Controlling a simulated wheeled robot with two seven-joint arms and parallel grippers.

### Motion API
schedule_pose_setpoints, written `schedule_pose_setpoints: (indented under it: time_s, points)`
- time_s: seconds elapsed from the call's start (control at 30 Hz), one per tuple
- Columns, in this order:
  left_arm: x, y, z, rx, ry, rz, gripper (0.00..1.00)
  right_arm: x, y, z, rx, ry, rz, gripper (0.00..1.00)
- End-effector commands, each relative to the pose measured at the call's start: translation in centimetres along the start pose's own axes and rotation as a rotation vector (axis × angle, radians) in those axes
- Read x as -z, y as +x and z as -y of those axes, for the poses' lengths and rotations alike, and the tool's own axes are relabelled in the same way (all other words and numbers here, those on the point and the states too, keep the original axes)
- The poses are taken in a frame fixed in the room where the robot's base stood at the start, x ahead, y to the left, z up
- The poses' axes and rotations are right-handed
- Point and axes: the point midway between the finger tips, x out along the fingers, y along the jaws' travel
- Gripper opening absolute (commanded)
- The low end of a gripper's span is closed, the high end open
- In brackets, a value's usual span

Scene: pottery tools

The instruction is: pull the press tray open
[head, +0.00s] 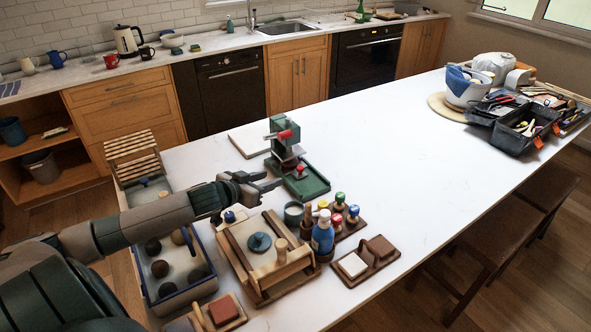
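The press (280,132) is a dark green stand with a red handle, standing on the white counter near its far left edge. Its green tray (312,186) lies low at the press's foot and reaches toward the front right. A small red knob (300,169) shows above the tray. I cannot tell how far the tray is drawn out. My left gripper (274,182) is open and empty, its dark fingers pointing right, just left of the tray and apart from the knob. My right gripper is not in view.
A wooden frame with a teal disc (259,243) sits in front of the gripper. A blue bottle (322,236) and colored-top stamps (339,201) stand close to the tray's front. A crate of clay balls (176,286) is at left. The counter right of the tray is clear.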

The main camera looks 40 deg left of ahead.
Motion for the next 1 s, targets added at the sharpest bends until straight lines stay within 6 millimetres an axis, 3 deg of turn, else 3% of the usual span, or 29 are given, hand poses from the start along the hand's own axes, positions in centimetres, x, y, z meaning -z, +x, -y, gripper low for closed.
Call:
schedule_pose_setpoints:
  time_s: [1.0]
  points:
    - [0.4,12.3,0.0,0.0,0.0,-0.002,0.37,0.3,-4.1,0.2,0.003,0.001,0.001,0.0]
